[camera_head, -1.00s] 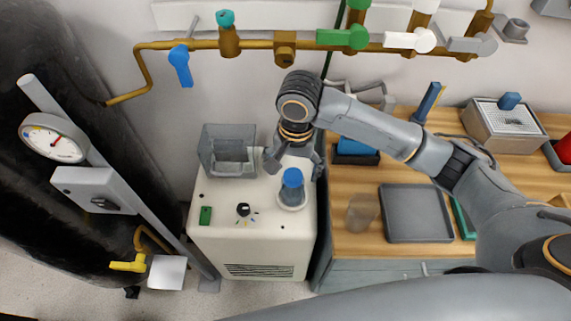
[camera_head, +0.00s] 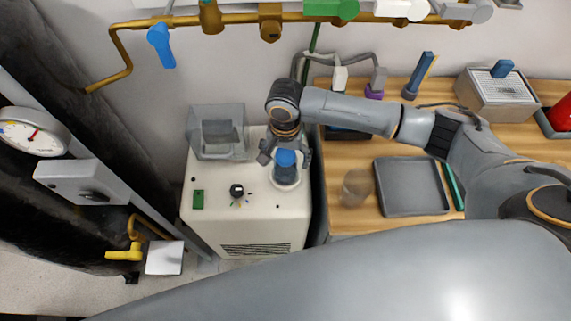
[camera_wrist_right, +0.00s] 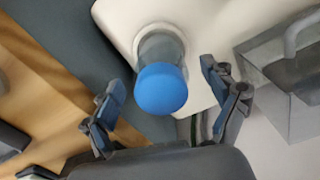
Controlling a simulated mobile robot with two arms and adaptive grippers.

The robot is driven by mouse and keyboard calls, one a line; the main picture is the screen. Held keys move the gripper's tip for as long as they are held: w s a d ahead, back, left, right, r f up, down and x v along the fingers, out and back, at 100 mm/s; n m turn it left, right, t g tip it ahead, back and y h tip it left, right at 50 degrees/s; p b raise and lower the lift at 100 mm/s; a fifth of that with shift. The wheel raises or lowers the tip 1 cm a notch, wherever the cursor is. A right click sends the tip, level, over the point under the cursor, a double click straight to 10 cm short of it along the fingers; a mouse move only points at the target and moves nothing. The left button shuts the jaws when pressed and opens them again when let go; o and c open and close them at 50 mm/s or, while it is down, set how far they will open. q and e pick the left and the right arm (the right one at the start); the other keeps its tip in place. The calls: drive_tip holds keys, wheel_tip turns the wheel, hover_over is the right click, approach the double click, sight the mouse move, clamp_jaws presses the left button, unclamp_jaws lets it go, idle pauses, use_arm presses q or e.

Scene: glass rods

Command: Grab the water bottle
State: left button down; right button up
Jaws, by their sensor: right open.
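The water bottle (camera_head: 286,170) has a blue cap and a clear body. It stands upright in a round spot on top of the white machine (camera_head: 215,225). My right gripper (camera_head: 285,158) is open above it, with one finger to each side of the cap in the head view. In the right wrist view, the blue cap (camera_wrist_right: 160,90) lies between the two open fingers of my right gripper (camera_wrist_right: 165,115), a little beyond them, and no contact shows. My left gripper is out of view.
A clear box (camera_head: 217,135) stands at the back left of the machine. To the right, a wooden bench holds a clear beaker (camera_head: 356,187) and a grey tray (camera_head: 410,188). Pipes with valves run along the wall. A gauge (camera_head: 32,135) is at far left.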

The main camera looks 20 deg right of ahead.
wheel_tip(320, 180, down, 2)
drive_tip(key=shift+f, duration=0.4)
drive_tip(key=c, duration=1.3)
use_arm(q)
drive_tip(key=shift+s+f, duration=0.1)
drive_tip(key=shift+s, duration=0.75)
use_arm(e)
drive_tip(key=shift+c, duration=0.7)
drive_tip(key=shift+r, duration=0.15)
